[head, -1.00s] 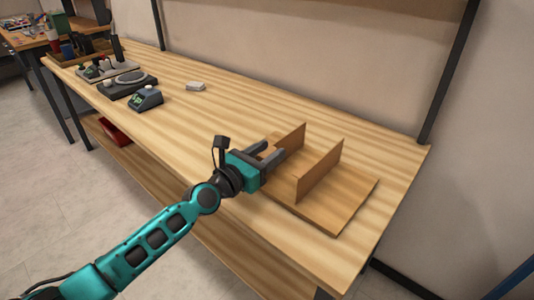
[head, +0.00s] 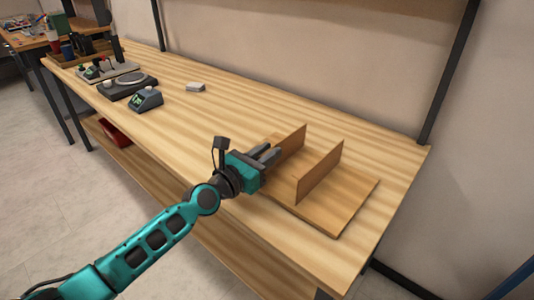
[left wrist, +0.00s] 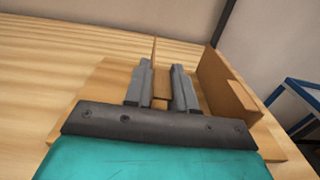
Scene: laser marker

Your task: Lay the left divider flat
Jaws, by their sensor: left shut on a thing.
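The left divider (head: 291,143) is a thin wooden panel standing upright on a flat wooden board (head: 347,206). It also shows in the left wrist view (left wrist: 154,54), edge-on between the fingers. My left gripper (head: 270,154) is shut on the near end of the left divider, low over the board; its fingers (left wrist: 161,84) are on both sides of the panel. The right divider (head: 320,173) stands upright, apart from the gripper, on the right; it shows in the left wrist view (left wrist: 225,90) too. My right gripper is not in view.
The board lies on a long wooden workbench (head: 215,120) near its front right edge. A small blue-green device (head: 146,98), a black round-plated device (head: 127,86) and a small white block (head: 195,87) stand farther left. The bench between them and the board is clear.

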